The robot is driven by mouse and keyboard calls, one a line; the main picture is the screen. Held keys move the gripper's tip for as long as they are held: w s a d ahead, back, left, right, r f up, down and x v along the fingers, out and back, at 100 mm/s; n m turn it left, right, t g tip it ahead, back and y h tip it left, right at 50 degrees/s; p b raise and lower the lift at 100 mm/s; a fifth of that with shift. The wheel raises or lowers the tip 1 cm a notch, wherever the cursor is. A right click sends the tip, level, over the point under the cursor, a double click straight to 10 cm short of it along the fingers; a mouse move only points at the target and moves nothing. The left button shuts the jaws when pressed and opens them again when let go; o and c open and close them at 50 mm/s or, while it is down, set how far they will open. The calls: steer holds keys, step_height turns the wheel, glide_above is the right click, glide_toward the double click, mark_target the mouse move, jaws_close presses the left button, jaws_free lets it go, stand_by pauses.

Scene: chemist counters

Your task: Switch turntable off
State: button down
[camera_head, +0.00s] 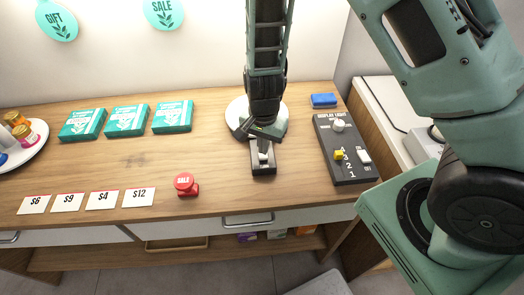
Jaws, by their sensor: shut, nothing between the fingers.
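The turntable (237,112) is a pale round disc on the wooden counter, partly hidden behind my arm. A small dark switch box (263,170) stands at its front, with a light-coloured switch part on top. My gripper (264,152) points down over this box, shut and empty. Its tips are at or just above the switch part; I cannot tell whether they touch. My gripper hides part of the switch, so its position is unclear.
Right of the switch box lies the DISPLAY LIGHT panel (348,172) with a knob, a yellow lever and a white switch. A blue block (323,100) lies behind it. Teal boxes (127,120) stand left.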

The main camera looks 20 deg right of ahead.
steer(key=shift+f+b, duration=0.75)
steer(key=shift+f, duration=0.2)
stand_by(0.6)
step_height(320, 180, up, 7)
steer(key=p, duration=0.7)
stand_by(0.6)
